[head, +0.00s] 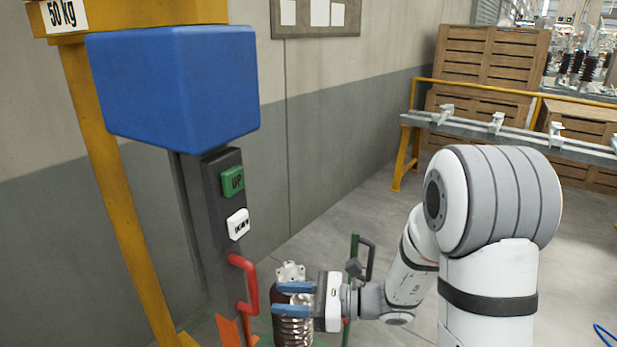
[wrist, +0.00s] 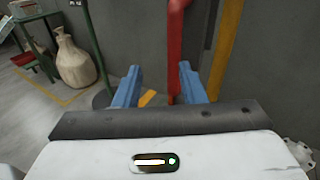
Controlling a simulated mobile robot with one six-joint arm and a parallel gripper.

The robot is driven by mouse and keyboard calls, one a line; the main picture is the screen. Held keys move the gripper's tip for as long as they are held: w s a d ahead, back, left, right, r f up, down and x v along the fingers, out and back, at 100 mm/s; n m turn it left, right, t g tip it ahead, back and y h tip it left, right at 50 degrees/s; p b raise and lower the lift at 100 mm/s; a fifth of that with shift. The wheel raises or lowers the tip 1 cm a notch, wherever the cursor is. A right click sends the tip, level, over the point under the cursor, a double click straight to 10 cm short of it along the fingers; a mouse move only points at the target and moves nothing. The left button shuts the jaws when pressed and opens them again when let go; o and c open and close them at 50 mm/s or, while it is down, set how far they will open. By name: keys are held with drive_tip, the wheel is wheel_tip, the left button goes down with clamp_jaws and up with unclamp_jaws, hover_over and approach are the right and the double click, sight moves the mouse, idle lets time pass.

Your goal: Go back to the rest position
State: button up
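My gripper (head: 282,299) is at the lower middle of the head view, with its blue fingers pointing left. In the wrist view the two blue fingertips (wrist: 159,87) stand apart with nothing between them, so it is open. A red handle (head: 247,284) on the dark post is just left of the fingertips in the head view. In the wrist view a red bar (wrist: 174,50) shows beyond the fingers. I cannot tell the exact gap between fingers and handle.
A yellow frame (head: 112,190) carries a blue box (head: 172,90). The post below has a green UP button (head: 232,181) and a white button (head: 237,224). A ribbed brown insulator (head: 293,328) stands below my gripper. A rail (head: 520,135) and wooden crates (head: 490,55) are at back right.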

drive_tip(key=s+d+r+n+g+h+p, duration=0.1)
drive_tip(key=s+d+n+g+h, duration=0.15)
drive_tip(key=s+n+h, duration=0.3)
drive_tip(key=s+d+n+g+h, duration=0.2)
drive_tip(key=s+d+n+h, duration=0.2)
drive_tip(key=s+n, duration=0.25)
drive_tip(key=d+r+n+t+h, duration=0.2)
drive_tip(key=d+n+h, duration=0.1)
drive_tip(key=d, duration=0.3)
drive_tip(key=s+d+r+n+t+h+p, duration=0.1)
drive_tip(key=d+r+n+t+h, duration=0.1)
drive_tip(key=d+h, duration=0.3)
drive_tip(key=d+n+t, duration=0.1)
drive_tip(key=d, duration=0.1)
drive_tip(key=shift+s+d, duration=0.15)
drive_tip(key=shift+d, duration=0.15)
drive_tip(key=shift+r+t, duration=0.1)
drive_tip(key=shift+t, duration=0.15)
